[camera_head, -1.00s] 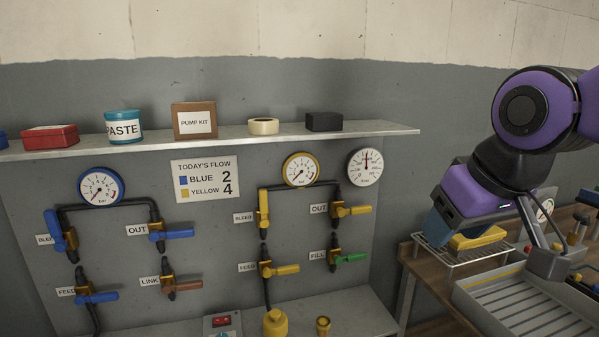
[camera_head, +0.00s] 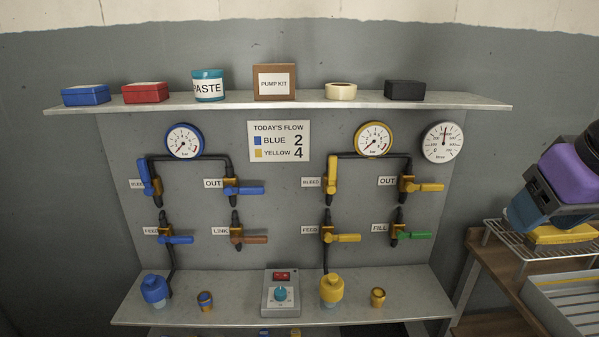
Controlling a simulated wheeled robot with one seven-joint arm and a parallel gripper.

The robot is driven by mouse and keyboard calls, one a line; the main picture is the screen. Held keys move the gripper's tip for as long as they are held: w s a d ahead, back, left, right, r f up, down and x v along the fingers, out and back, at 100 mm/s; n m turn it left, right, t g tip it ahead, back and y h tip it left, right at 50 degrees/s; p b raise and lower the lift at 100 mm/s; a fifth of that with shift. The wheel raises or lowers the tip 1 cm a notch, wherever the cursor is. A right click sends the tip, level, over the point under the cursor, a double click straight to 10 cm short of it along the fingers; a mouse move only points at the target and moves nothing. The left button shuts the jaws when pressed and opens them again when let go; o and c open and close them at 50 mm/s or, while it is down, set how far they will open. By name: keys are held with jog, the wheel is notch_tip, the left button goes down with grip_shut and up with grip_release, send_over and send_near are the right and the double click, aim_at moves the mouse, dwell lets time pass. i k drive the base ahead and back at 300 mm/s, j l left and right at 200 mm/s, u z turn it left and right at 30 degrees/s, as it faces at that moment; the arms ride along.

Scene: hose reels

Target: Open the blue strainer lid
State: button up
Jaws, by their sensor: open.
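The blue strainer (camera_head: 155,292) stands on the lower ledge at the left, below the blue valves. Its blue lid (camera_head: 154,283) sits on top of a paler bowl and looks closed. My gripper (camera_head: 552,205) is at the far right, cut by the picture edge, far from the strainer. It is open. Its fingertips are not clearly visible, and a blue shape (camera_head: 524,212) beside it cannot be made out for certain.
The lower ledge (camera_head: 365,309) also bears a blue-banded brass fitting (camera_head: 205,301), a grey control box (camera_head: 281,293), a yellow strainer (camera_head: 331,290) and a brass cup (camera_head: 377,298). Valves with levers stick out above. A wire rack (camera_head: 515,243) and tray (camera_head: 570,300) stand right.

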aim_at(153, 288)
jog(key=u, duration=1.3)
jog(key=i+j+z, duration=0.15)
jog(key=z, duration=0.15)
jog(key=i+j+z, duration=0.15)
jog(key=z, duration=0.15)
jog(key=k+j, duration=0.05)
jog(key=j, duration=0.05)
